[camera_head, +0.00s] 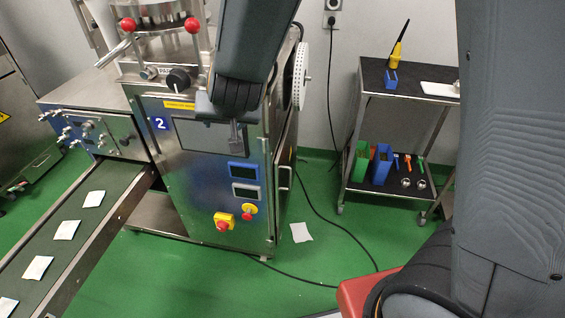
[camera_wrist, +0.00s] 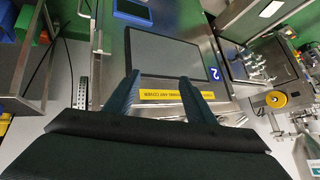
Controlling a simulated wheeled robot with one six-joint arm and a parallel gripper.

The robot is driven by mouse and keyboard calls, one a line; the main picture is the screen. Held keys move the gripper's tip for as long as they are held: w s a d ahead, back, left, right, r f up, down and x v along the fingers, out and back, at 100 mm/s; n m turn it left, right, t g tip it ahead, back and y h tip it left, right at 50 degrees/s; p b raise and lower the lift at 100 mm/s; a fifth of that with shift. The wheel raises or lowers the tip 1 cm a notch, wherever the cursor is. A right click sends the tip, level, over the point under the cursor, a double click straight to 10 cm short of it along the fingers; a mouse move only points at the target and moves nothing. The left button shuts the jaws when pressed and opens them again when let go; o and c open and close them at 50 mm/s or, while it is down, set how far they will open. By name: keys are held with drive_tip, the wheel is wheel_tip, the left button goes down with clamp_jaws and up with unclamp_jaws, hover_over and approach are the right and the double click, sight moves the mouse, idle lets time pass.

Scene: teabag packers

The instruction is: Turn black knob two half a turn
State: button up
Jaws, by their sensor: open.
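The black knob (camera_head: 178,78) sits on the upper front of the steel machine, beside the "2" label (camera_head: 161,124) and above a yellow strip. In the head view my gripper (camera_head: 236,146) is in front of the machine's screen, to the right of and below the knob. In the wrist view my gripper (camera_wrist: 159,82) has its two fingers apart, with nothing between them. The fingers reach toward the yellow label strip (camera_wrist: 176,95) and the dark screen (camera_wrist: 167,52). I cannot make out the black knob in the wrist view.
A conveyor (camera_head: 90,222) carrying several white teabags runs at the left. Two red ball handles (camera_head: 128,24) stand above the knob. A yellow-and-red emergency stop (camera_head: 223,222) is low on the machine. A black cart (camera_head: 408,102) with tools stands at the right. Green floor lies between.

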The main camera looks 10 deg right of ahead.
drive_tip(key=s+d+f+g+b, duration=0.1)
drive_tip(key=s+d+f+g, duration=0.1)
drive_tip(key=d, duration=0.4)
drive_tip(key=s+d+f+n+g+b, duration=0.1)
drive_tip(key=s+d+f+g, duration=0.2)
drive_tip(key=s+d, duration=0.3)
drive_tip(key=shift+s+d+f+h+b, duration=0.35)
drive_tip(key=shift+s+f+h, duration=0.05)
drive_tip(key=shift+s+f, duration=0.4)
drive_tip(key=shift+r, duration=0.1)
